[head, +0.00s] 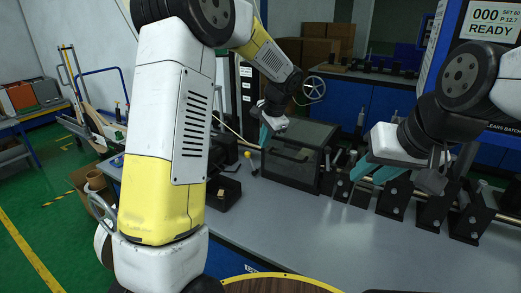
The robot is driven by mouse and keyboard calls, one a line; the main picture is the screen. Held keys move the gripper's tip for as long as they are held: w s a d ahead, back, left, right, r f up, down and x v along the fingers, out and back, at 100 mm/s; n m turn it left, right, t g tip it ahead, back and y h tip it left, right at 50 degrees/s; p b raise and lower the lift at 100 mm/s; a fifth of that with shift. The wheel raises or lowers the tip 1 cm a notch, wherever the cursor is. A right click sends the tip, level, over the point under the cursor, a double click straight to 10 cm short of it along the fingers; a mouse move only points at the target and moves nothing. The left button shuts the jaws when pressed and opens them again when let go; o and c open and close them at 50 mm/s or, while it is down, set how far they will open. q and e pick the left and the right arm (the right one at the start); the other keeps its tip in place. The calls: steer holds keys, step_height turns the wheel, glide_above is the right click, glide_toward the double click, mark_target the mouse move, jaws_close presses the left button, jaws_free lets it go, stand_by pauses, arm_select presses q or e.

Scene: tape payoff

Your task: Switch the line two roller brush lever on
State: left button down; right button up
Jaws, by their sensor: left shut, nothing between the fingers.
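A small yellow ball knob (248,155) shows at the left of a dark clear-sided box (291,155) on the grey bench. It may be a lever's end; I cannot read a label or tell its position. My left gripper (266,132), with teal fingers, is shut and empty above the box's back left corner, up and right of the knob and apart from it in the picture. My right gripper (374,172) points down-left over the black roller brackets at right; its fingers are teal, and their gap is unclear. My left arm hides much of the bench's left.
Black brackets (396,197) with rollers line the bench's right. The grey bench top (310,225) is clear in front. A machine panel (487,20) reads READY. A handwheel (314,88) stands behind.

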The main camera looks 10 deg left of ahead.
arm_select(q)
glide_toward(251, 163)
step_height(251, 163, down, 4)
steer(key=s+d, duration=0.1)
steer(key=s, duration=0.1)
steer(key=w+a, duration=0.2)
steer(key=w, duration=0.1)
steer(key=shift+a+r, duration=0.1)
steer(key=shift+a, duration=0.15)
steer(key=shift+a, duration=0.1)
steer(key=a, duration=0.1)
steer(key=w+a+h, duration=0.1)
steer(key=shift+a+g, duration=0.3)
